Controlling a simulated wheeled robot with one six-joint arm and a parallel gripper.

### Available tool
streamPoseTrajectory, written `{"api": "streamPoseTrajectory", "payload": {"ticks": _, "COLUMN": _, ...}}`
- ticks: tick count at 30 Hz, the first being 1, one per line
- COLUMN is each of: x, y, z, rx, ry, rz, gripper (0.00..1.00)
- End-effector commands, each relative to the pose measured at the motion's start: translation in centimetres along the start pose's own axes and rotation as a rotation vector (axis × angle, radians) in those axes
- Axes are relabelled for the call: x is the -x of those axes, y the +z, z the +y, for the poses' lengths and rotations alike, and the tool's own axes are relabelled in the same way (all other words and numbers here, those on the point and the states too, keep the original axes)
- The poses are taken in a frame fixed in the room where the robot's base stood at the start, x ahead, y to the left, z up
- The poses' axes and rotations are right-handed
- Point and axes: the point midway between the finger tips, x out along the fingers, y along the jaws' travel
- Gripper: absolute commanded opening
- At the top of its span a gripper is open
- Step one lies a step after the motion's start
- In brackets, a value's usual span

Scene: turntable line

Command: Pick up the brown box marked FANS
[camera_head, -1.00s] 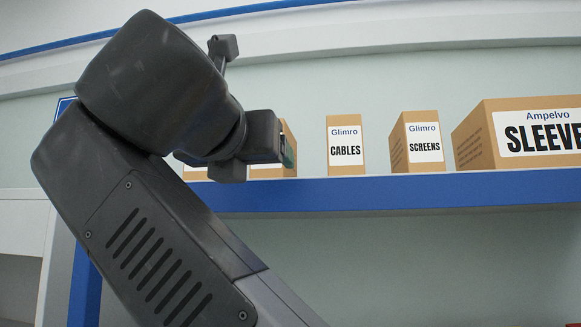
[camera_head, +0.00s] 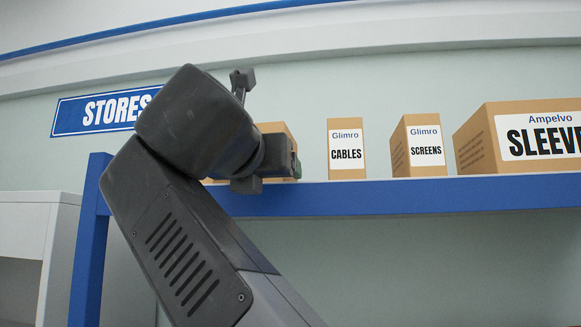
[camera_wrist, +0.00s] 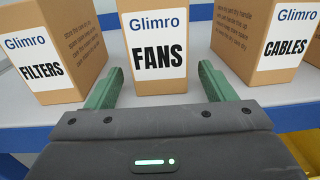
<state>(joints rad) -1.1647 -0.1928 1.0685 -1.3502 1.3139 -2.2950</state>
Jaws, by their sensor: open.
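The brown box marked FANS (camera_wrist: 157,84) stands upright in the middle of the wrist view, with a white Glimro label on its front. My gripper (camera_wrist: 157,84) is open, with its green fingers pointing at the box, one near each lower side of its front. I cannot tell whether the fingertips touch it. In the head view my gripper (camera_head: 297,166) is at shelf height, left of the CABLES box. A brown box (camera_head: 279,132) shows partly behind my gripper there, its label hidden.
The FILTERS box (camera_wrist: 45,55) stands close on the left and the CABLES box (camera_wrist: 262,45) on the right. The blue-edged shelf (camera_head: 400,196) also holds the SCREENS box (camera_head: 419,147) and a large SLEEVE box (camera_head: 520,140). A STORES sign (camera_head: 100,110) hangs behind.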

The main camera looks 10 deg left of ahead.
Motion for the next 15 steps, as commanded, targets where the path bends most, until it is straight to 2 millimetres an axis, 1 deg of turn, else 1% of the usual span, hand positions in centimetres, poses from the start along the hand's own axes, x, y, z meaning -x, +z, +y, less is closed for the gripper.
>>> {"api": "streamPoseTrajectory", "payload": {"ticks": 3, "x": -1.1, "y": 0.1, "z": -0.1, "rx": 0.001, "ry": -0.005, "rz": 0.000, "gripper": 0.76}}
{"api": "streamPoseTrajectory", "payload": {"ticks": 7, "x": -2.0, "y": 0.1, "z": -0.1, "rx": 0.001, "ry": -0.004, "rz": 0.001, "gripper": 0.76}}
{"api": "streamPoseTrajectory", "payload": {"ticks": 10, "x": -2.5, "y": 0.0, "z": -0.1, "rx": 0.000, "ry": -0.001, "rz": 0.001, "gripper": 0.76}}
{"api": "streamPoseTrajectory", "payload": {"ticks": 15, "x": -2.8, "y": 0.0, "z": -0.1, "rx": 0.000, "ry": 0.000, "rz": 0.000, "gripper": 0.76}}
